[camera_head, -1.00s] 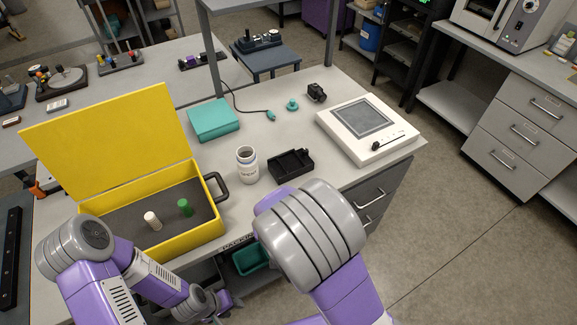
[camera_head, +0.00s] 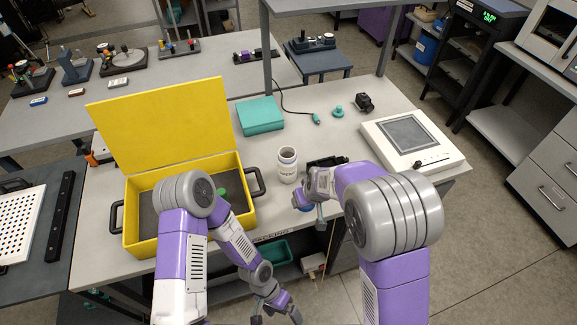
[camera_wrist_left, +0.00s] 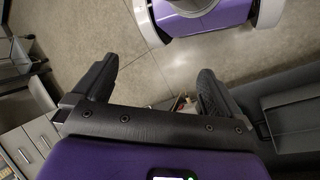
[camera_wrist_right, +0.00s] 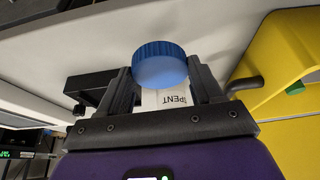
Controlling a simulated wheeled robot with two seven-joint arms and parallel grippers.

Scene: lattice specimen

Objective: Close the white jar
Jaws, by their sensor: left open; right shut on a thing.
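The white jar (camera_head: 287,166) stands upright on the bench with its mouth open, right of the yellow case. In the right wrist view part of its labelled side (camera_wrist_right: 176,98) shows behind a blue lid (camera_wrist_right: 160,62). My right gripper (camera_wrist_right: 162,75) is shut on the blue lid, which also shows in the head view (camera_head: 306,208). The gripper is near the bench's front edge, in front of and slightly right of the jar, with the lid apart from it. My left gripper (camera_head: 277,314) is open and empty, low in front of the bench; its spread fingers show in the left wrist view (camera_wrist_left: 155,85).
The open yellow case (camera_head: 135,241) stands left of the jar, its handle close to it. A black tray (camera_head: 327,162) lies right of the jar, partly behind my right arm. A teal box (camera_head: 261,115) and a white device (camera_head: 440,157) are farther back.

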